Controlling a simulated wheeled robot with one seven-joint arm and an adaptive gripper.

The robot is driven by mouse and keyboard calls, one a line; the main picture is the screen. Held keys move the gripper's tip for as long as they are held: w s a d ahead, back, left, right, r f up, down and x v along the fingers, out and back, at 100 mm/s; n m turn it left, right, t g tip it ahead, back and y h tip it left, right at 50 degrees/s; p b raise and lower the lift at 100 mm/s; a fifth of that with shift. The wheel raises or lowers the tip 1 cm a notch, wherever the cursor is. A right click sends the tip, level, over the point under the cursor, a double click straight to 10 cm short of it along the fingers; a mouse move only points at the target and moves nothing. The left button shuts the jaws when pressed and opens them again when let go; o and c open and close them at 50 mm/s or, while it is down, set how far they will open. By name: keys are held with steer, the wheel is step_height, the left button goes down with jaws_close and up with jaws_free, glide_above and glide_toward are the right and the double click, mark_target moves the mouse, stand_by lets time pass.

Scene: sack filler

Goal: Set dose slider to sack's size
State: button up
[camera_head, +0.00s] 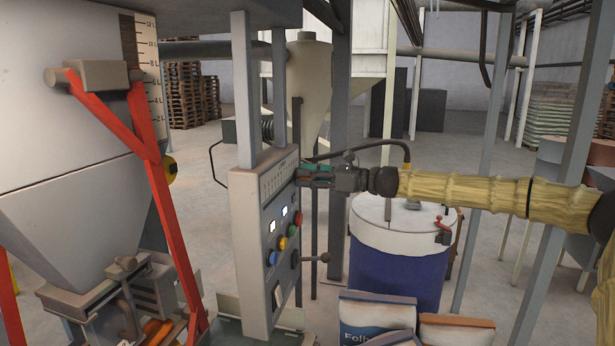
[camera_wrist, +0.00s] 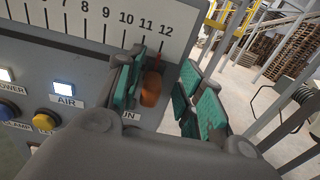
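The dose slider's orange knob (camera_wrist: 151,88) shows in the wrist view, just below the 11 and 12 marks of the printed scale (camera_wrist: 100,25). The scale (camera_head: 280,177) is on the upper face of the grey control panel (camera_head: 250,235) in the head view. My gripper (camera_head: 308,175) reaches the panel from the right. In the wrist view its teal-padded fingers (camera_wrist: 168,92) are apart, with the knob between them, nearer the left finger. Whether that finger touches it I cannot tell. A sack (camera_head: 375,312) stands at the bottom of the head view; its size cannot be read.
Lit AIR (camera_wrist: 64,88) and POWER (camera_wrist: 6,74) indicators and coloured buttons sit below the scale. A red-framed hopper (camera_head: 70,150) stands left of the panel. A blue and white drum (camera_head: 395,265) stands below my arm. Grey posts (camera_head: 565,170) rise at right.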

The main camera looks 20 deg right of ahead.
steer(key=shift+s, duration=0.1)
steer(key=v, duration=1.2)
steer(key=shift+d, duration=0.15)
stand_by(0.6)
